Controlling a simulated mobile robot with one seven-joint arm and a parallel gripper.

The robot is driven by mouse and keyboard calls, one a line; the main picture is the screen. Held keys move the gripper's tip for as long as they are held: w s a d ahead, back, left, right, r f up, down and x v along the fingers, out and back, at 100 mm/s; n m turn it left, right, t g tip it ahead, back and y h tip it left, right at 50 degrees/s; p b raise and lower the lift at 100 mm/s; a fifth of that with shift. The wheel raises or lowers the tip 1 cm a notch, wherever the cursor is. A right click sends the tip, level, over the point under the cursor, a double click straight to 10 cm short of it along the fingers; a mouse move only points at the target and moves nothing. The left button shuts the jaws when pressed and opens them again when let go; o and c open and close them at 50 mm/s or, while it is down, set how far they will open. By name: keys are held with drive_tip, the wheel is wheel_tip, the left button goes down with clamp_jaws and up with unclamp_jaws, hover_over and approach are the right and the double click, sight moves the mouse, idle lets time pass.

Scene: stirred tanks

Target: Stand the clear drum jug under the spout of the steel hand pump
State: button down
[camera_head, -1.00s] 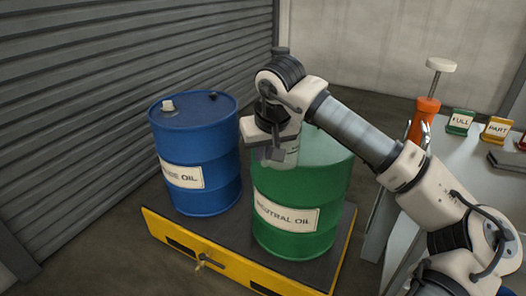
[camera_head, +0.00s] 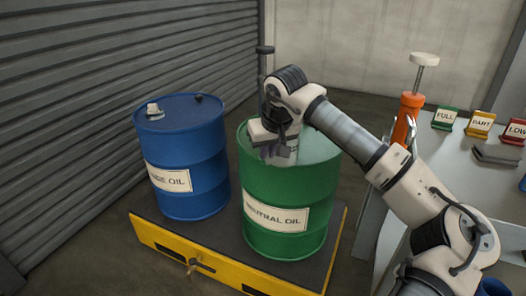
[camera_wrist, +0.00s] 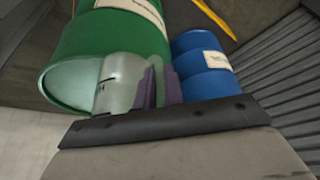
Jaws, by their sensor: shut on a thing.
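My gripper (camera_head: 280,155) is over the top of the green drum (camera_head: 290,190) labelled neutral oil, in the head view. It is shut on the clear drum jug (camera_wrist: 115,88). In the wrist view the jug is translucent, beside the purple finger pads (camera_wrist: 151,88) and in front of the green drum's pale top. The wrist hides most of the jug in the head view; I cannot tell whether it touches the drum. A thin post with a dark cap (camera_head: 265,50) rises behind my wrist; it may be the steel hand pump. No spout shows.
A blue oil drum (camera_head: 182,165) stands left of the green one on a yellow-edged pallet (camera_head: 165,245). At right, a bench (camera_head: 470,175) bears an orange tool (camera_head: 408,115) with a white handle and several sign stands (camera_head: 448,117). A shutter wall (camera_head: 90,100) is at left.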

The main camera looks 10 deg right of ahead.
drive_tip(key=shift+w+d+p, duration=0.9)
drive_tip(key=shift+w+d, duration=0.75)
drive_tip(key=shift+w, duration=0.1)
drive_tip(key=shift+w+d+f+p, duration=0.25)
drive_tip(key=shift+w+d+p, duration=0.25)
drive_tip(key=shift+w+d, duration=0.4)
drive_tip(key=shift+w+d+f+p, duration=0.2)
drive_tip(key=shift+w+d+p, duration=0.3)
drive_tip(key=shift+w+d, duration=0.4)
drive_tip(key=shift+f+b, duration=0.3)
drive_tip(key=shift+f, duration=0.3)
drive_tip(key=c, duration=1.4)
unclamp_jaws()
drive_tip(key=v, duration=1.4)
drive_tip(key=shift+p, duration=0.3)
